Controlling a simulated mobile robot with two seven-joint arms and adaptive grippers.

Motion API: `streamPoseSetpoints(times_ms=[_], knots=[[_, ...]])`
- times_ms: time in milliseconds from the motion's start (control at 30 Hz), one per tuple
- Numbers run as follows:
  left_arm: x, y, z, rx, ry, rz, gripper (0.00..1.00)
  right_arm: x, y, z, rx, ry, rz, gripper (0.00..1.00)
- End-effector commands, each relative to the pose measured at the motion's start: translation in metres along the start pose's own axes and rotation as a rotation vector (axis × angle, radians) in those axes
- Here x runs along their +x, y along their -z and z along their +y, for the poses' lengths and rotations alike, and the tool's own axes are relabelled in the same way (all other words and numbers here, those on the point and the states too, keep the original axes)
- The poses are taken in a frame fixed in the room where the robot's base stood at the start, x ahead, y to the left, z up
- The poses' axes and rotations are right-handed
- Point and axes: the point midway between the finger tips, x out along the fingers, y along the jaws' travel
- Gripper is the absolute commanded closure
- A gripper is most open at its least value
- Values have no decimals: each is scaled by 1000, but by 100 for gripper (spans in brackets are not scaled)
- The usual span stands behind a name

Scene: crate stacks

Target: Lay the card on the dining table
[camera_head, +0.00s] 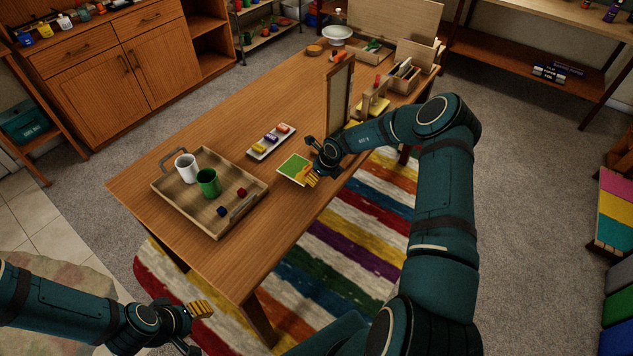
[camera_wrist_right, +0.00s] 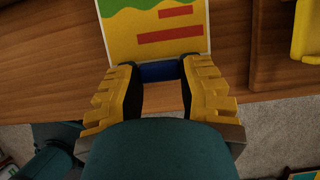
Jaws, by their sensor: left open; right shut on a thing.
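The card (camera_head: 293,167) is green with a pale border in the head view. It also shows in the right wrist view (camera_wrist_right: 160,45), with yellow, green and red print. My right gripper (camera_head: 311,177) is shut on the card's near edge, where a blue strip shows between the fingers in the wrist view. The card is over the near edge of the wooden dining table (camera_head: 240,143); I cannot tell whether it touches the top. My left gripper (camera_head: 203,309) is open and empty, low beside the table over the floor.
A wooden tray (camera_head: 237,215) holds a white mug (camera_head: 186,167), a green mug (camera_head: 208,182) and small cubes. A small tray (camera_head: 262,153) of coloured blocks lies behind the card. An upright framed board (camera_head: 340,95) stands near my right forearm. Bare tabletop shows around the card.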

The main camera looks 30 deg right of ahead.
Motion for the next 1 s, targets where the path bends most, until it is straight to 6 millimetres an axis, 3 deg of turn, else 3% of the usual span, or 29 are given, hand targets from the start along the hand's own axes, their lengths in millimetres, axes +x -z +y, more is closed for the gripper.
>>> streamPoseSetpoints(times_ms=[233,567,600,633,1000], knots=[[4,0,-1,0,1,0,53,29,12,0,1,-1,0,95],[4,0,-1,0,1,0,53,31,13,0,0,0,0,95],[4,0,-1,0,1,0,53,31,13,0,0,0,0,49],[4,0,-1,0,1,0,53,31,13,0,0,0,0,38],[3,0,-1,0,1,0,53,28,12,0,0,0,0,36]])
